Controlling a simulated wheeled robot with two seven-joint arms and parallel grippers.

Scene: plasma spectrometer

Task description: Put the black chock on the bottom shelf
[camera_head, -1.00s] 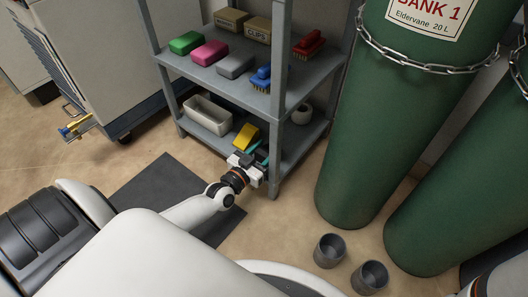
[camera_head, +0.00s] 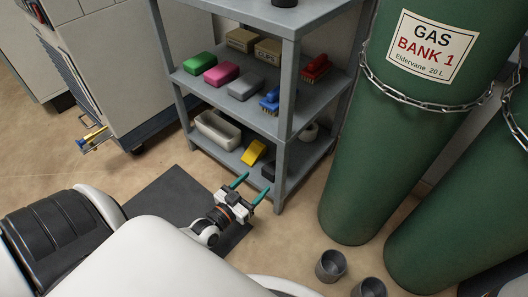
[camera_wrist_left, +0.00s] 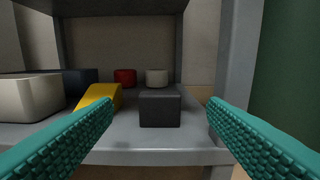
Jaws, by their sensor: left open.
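The black chock (camera_head: 268,171) rests on the bottom shelf (camera_head: 229,159) of the grey rack, near its front right corner and right of a yellow wedge (camera_head: 254,152). In the left wrist view the chock (camera_wrist_left: 160,109) sits upright near the shelf's front edge, its dark face towards me. My left gripper (camera_head: 253,184) is open and empty, just outside the rack's front. Its teal fingers are spread wide, and the chock shows between and beyond them, apart from both. My right gripper is not in view.
A pale bin (camera_head: 217,131) and a white cup (camera_head: 309,131) also stand on the bottom shelf. A rack post (camera_head: 281,175) rises close to the right finger. Green gas cylinders (camera_head: 365,140) and two grey pots (camera_head: 331,265) stand to the right. A dark mat (camera_head: 172,205) lies on the floor.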

